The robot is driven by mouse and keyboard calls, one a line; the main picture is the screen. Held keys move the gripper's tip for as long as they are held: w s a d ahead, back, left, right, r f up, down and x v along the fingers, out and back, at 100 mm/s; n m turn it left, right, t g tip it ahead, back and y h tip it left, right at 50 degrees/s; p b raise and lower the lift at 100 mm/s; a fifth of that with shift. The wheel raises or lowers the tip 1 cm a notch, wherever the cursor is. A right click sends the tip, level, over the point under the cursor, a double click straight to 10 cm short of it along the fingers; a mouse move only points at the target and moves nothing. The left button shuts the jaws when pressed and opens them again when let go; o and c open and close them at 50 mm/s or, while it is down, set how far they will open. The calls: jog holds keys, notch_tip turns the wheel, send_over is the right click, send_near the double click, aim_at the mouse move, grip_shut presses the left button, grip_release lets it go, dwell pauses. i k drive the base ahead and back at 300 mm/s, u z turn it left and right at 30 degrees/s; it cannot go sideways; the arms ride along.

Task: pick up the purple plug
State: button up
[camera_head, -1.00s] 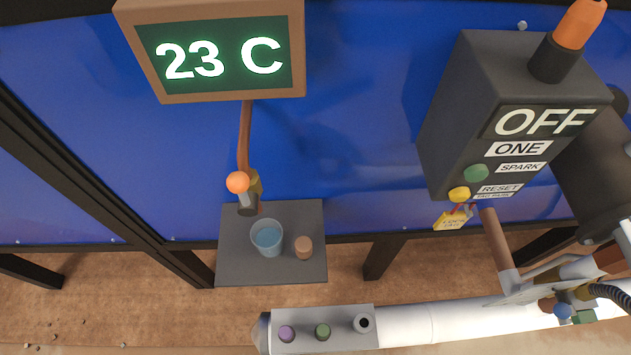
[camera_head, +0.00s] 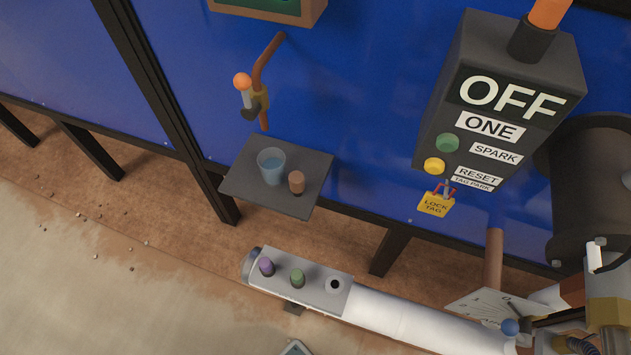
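The purple plug (camera_head: 267,267) stands upright at the left end of a grey plate (camera_head: 315,284) on top of a white pipe. A green plug (camera_head: 298,279) stands to its right, apart from it. Further right on the same plate is an open socket with a dark hole (camera_head: 334,285). Nothing touches the purple plug. I cannot make out my gripper in this view.
A shelf (camera_head: 308,207) with a blue cup (camera_head: 272,166) and brown plug (camera_head: 296,182) is behind the pipe. A dark OFF box (camera_head: 500,110) with a yellow lock tag (camera_head: 436,203) hangs right. A pale-edged object (camera_head: 296,348), cut off, is at the bottom. Floor lies open left.

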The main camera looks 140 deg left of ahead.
aim_at(266, 266)
jog(key=u, duration=4.55)
jog(key=i, duration=0.5)
jog(key=k, duration=0.5)
jog(key=u, duration=2.05)
jog(key=i, duration=1.1)
